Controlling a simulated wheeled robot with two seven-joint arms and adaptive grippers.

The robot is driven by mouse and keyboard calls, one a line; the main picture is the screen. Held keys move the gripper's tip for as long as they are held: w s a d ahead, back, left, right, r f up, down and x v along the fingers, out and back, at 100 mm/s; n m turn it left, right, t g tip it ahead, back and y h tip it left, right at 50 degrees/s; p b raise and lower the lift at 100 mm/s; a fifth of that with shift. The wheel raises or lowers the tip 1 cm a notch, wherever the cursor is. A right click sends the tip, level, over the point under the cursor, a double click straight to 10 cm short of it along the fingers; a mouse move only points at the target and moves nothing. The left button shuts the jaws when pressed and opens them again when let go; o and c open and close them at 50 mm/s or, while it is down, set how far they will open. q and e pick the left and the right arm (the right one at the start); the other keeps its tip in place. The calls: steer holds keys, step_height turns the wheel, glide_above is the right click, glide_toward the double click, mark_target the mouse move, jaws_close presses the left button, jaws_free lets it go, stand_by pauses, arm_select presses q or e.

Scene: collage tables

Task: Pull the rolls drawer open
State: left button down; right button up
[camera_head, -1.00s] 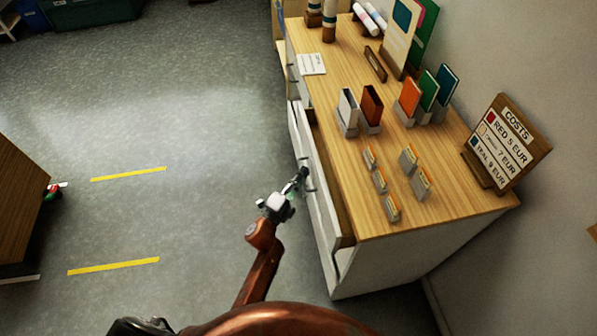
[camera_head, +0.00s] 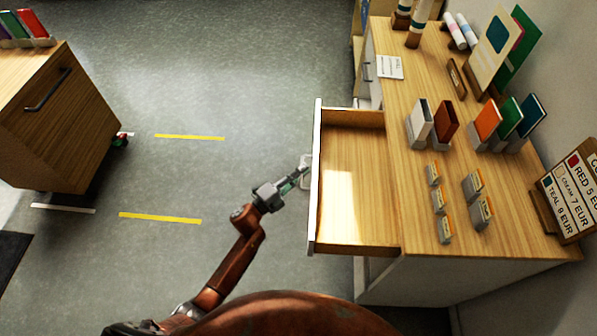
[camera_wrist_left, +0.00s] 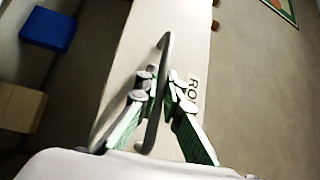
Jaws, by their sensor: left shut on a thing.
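The rolls drawer (camera_head: 352,185) stands pulled out from the wooden-topped counter, and its pale wooden inside looks empty. Its white front (camera_wrist_left: 130,75) fills the middle of the left wrist view, with the letters "RO" partly visible beside a dark bar handle (camera_wrist_left: 165,55). My left gripper (camera_head: 303,175) is at the outer side of the drawer front, and its fingers (camera_wrist_left: 160,92) are shut around the handle. My right gripper is not in view.
The counter top (camera_head: 415,185) carries card holders, upright books and a costs sign (camera_head: 573,192). A wooden cabinet (camera_head: 55,125) with books stands at the left. Grey floor (camera_head: 240,90) with yellow strips lies clear between them.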

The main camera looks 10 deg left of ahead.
arm_select(q)
steer(key=shift+f, duration=0.1)
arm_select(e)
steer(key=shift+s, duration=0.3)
arm_select(q)
steer(key=c, duration=2.1)
jaws_free()
steer(key=shift+o, duration=0.3)
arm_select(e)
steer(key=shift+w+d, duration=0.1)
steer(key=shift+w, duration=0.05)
arm_select(q)
steer(key=shift+a, duration=0.1)
steer(key=v, duration=1.2)
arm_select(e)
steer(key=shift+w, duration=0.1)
